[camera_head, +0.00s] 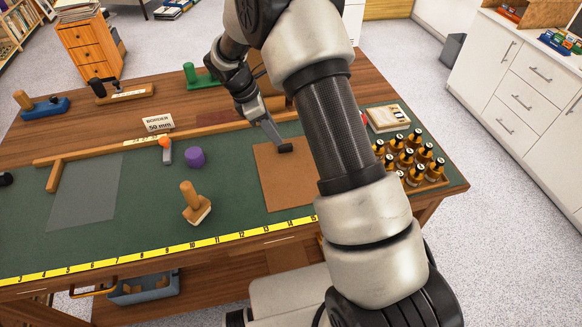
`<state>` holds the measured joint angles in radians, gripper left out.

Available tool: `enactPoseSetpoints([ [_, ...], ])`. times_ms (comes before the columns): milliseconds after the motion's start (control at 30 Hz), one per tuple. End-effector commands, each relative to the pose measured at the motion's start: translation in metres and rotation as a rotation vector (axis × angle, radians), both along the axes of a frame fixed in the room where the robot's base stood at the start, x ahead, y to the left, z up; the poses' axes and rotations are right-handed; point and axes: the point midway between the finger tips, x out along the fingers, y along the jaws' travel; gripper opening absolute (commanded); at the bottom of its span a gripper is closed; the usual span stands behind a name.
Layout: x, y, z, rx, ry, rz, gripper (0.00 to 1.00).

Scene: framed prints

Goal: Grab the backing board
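A flat brown board (283,185), which looks like the backing board, lies on the green mat (140,230) right of the table's middle. My arm passes in front of its right side and hides part of it. My gripper (284,148) points down at the upper part of the board, its dark fingertip over the surface. I cannot tell whether it touches the board. The fingers overlap from this side, so their opening does not show.
A wooden-handled stamp (195,203), a purple round piece (195,157) and an orange-topped tool (166,150) stand left of the board. A tray of small bottles (410,155) is at the right. A clear sheet (87,190) lies left. A yellow ruler (150,256) runs along the front edge.

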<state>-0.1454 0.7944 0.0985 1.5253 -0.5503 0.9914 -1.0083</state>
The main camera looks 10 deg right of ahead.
Motion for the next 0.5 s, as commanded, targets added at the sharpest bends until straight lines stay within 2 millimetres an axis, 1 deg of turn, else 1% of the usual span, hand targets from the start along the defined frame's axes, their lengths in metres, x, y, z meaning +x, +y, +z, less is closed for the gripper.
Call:
enactPoseSetpoints([
  [33,0.000,-0.002,-0.004,-0.001,0.001,0.000,0.36],
  [267,0.000,-0.007,-0.015,-0.001,0.001,0.000,0.36],
  [367,0.000,-0.014,-0.025,-0.001,0.002,-0.001,0.36],
  [500,0.001,-0.024,-0.045,0.000,0.001,-0.002,0.36],
])
